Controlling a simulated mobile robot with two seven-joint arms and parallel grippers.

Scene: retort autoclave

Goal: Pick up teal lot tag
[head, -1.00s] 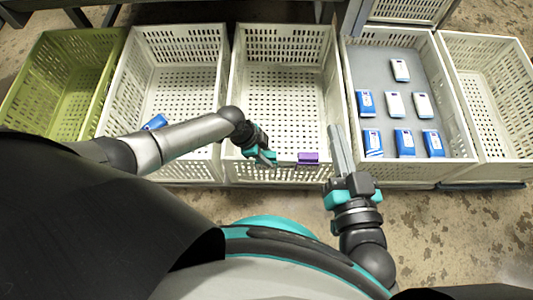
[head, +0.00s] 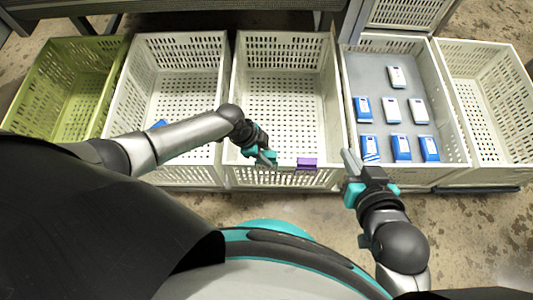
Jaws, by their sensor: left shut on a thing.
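My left gripper (head: 266,158) is at the front wall of the middle white crate (head: 337,120). The tag is small, partly hidden by the fingers, and close in colour to the gripper's own teal parts. A purple tag (head: 307,163) sits on the same rim just to the right. My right gripper (head: 352,164) is in front of the crates, near the corner between the middle crate and the grey-floored one. Its finger gap is not clear.
The grey-floored crate (head: 433,92) holds several blue and white packs (head: 391,110). A green crate (head: 40,95) stands at far left. The white crate (head: 120,95) left of the middle holds a blue item (head: 159,124). The rightmost white crate (head: 510,100) looks empty.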

